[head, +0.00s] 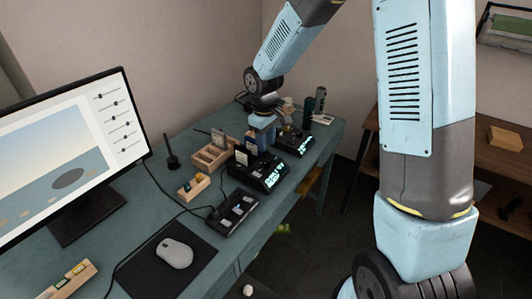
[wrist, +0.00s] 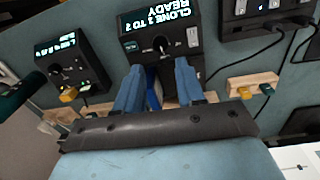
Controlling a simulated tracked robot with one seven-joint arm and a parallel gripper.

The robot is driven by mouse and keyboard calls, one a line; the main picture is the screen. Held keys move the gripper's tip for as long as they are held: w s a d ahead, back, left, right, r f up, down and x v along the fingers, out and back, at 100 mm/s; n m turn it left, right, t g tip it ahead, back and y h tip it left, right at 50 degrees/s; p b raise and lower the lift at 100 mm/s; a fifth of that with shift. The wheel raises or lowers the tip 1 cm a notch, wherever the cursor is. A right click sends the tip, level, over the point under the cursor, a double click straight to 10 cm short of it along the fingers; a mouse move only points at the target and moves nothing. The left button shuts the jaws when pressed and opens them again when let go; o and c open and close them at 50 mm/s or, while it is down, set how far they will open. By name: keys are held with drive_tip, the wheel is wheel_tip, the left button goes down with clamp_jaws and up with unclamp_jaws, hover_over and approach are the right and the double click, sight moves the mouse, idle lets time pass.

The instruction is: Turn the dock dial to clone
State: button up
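The near dock (head: 256,174) is a black box with a lit display. In the wrist view the dock (wrist: 130,45) shows "CLONE 1 TO 2" and "READY". Its small dial (wrist: 161,45) has a light pointer and sits below the display. My gripper (wrist: 160,68) is open, its two blue fingers apart, with the dial beyond the fingertips in the picture. I see no contact with the dial. A dark blue thing (wrist: 153,86) shows between the fingers; I cannot tell what it is. In the head view my gripper (head: 261,125) is above and behind the near dock.
A second dock (head: 298,141) stands farther back; its dial (wrist: 55,71) shows in the wrist view. A wooden tray (head: 208,158), a black device (head: 233,213), a mouse (head: 174,253) and a monitor (head: 125,165) share the table. Cables cross the tabletop.

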drive_tip(key=shift+s+r, duration=0.1)
drive_tip(key=shift+r, duration=2.5)
drive_tip(key=s+d+r+m+t, duration=0.1)
drive_tip(key=s+d+r+m, duration=0.1)
drive_tip(key=s+d+r, duration=0.4)
drive_tip(key=s+d+r+m+t, duration=0.2)
drive_tip(key=s+d+r+m, duration=0.15)
drive_tip(key=d+r, duration=0.35)
drive_tip(key=s+d+r+m+t, duration=0.1)
drive_tip(key=s+d+r+m, duration=0.1)
drive_tip(key=s, duration=0.6)
drive_tip(key=s+d+r+m+t, duration=0.1)
drive_tip(key=s+d+r+m, duration=0.1)
drive_tip(key=s+d+r, duration=0.2)
drive_tip(key=s, duration=0.3)
drive_tip(key=shift+s+r, duration=0.25)
drive_tip(key=shift+s, duration=0.1)
drive_tip(key=shift+s, duration=0.1)
